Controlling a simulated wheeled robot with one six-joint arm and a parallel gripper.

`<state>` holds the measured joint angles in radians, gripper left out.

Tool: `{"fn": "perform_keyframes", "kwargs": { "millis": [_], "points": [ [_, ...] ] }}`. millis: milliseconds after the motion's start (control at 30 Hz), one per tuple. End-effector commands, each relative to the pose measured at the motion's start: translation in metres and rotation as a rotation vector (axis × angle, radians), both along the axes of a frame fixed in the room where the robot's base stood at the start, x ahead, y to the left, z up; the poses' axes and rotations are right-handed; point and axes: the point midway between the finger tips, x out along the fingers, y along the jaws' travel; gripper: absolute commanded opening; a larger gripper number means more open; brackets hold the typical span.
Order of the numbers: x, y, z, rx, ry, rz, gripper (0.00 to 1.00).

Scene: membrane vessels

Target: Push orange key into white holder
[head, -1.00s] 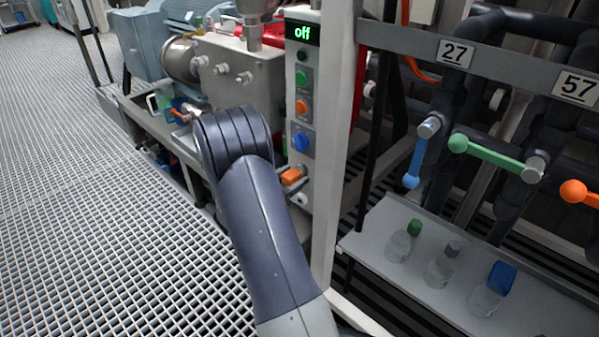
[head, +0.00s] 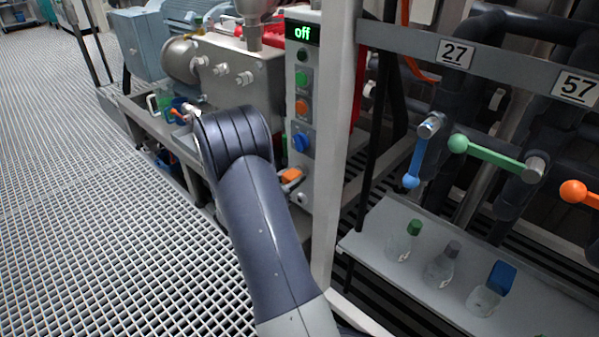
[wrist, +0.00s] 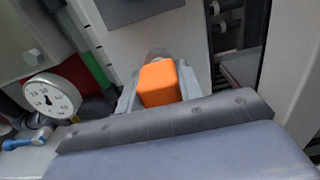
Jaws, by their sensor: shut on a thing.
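The orange key (wrist: 158,82) is a rounded block in the middle of the wrist view, facing the pale panel. In the head view the key (head: 291,175) shows low on the control panel, just right of my arm. My gripper (wrist: 158,88) is shut on the key, with a grey finger at each side of it. In the head view my arm hides most of the gripper. A small white round part (head: 302,198), possibly the white holder, sits on the panel just below the key. How far the key is in the holder is hidden.
The control panel (head: 301,95) carries an "off" display and coloured knobs. A white post (head: 338,150) stands right beside it. A shelf with several bottles (head: 440,265) and valve levers are at right. In the wrist view a gauge (wrist: 50,98) is at left. Open grating floor (head: 90,200) lies left.

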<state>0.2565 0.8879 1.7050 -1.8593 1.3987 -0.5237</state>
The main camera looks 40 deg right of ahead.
Motion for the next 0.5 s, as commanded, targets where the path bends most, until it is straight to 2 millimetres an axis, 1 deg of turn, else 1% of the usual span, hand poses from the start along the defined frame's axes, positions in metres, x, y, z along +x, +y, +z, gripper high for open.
{"fn": "perform_keyframes", "kwargs": {
  "millis": [33, 333, 500],
  "points": [
    [0.0, 0.0, 0.0, 0.0, 0.0, 0.0, 0.25],
    [0.0001, 0.0, 0.0, 0.0, 0.0, 0.0, 0.01],
    [0.0002, 0.0013, 0.0002, 0.0, 0.0, 0.001, 0.0]
  ]
}}
